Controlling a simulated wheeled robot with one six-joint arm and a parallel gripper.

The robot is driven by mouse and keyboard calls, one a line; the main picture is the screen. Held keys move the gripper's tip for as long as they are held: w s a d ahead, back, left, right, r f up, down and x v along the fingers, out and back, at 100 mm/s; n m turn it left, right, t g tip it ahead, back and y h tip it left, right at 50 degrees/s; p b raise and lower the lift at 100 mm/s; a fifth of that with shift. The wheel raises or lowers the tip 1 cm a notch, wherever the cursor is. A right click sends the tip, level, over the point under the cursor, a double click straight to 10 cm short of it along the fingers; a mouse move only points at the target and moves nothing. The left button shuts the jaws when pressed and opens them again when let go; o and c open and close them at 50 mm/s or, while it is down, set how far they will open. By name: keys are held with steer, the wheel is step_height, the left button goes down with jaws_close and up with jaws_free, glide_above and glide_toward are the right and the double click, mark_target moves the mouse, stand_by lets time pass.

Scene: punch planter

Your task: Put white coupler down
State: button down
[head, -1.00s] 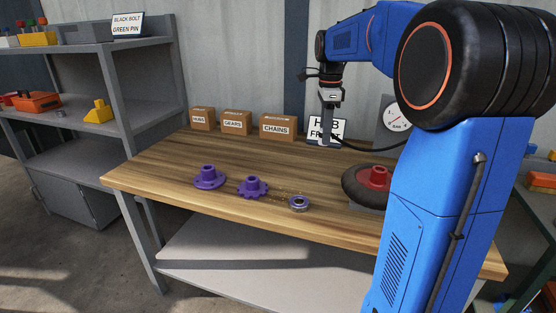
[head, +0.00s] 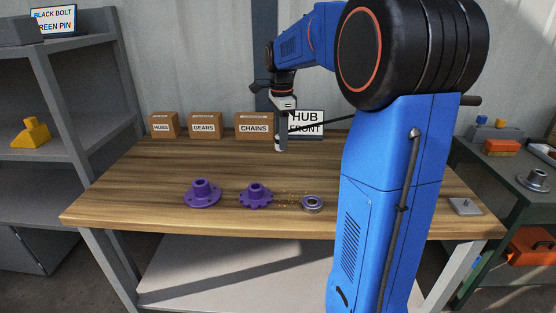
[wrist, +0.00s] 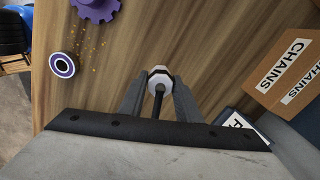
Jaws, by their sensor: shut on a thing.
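In the head view my gripper (head: 281,138) points down over the back of the wooden workbench (head: 150,190), in front of the HUB FRONT sign (head: 308,122). The coupler is too small there to make out clearly. I cannot tell whether it touches the bench top.
HUBS, GEARS and CHAINS boxes (head: 254,125) line the back edge. A purple flanged hub (head: 202,194), a purple gear (head: 256,196) and a bearing (head: 312,204) lie near the front.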

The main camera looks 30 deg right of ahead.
steer(key=shift+f, duration=3.65)
steer(key=c, duration=1.3)
jaws_free()
steer(key=shift+f, duration=0.1)
step_height(320, 180, up, 12)
steer(key=shift+r, duration=0.15)
steer(key=shift+s, duration=0.1)
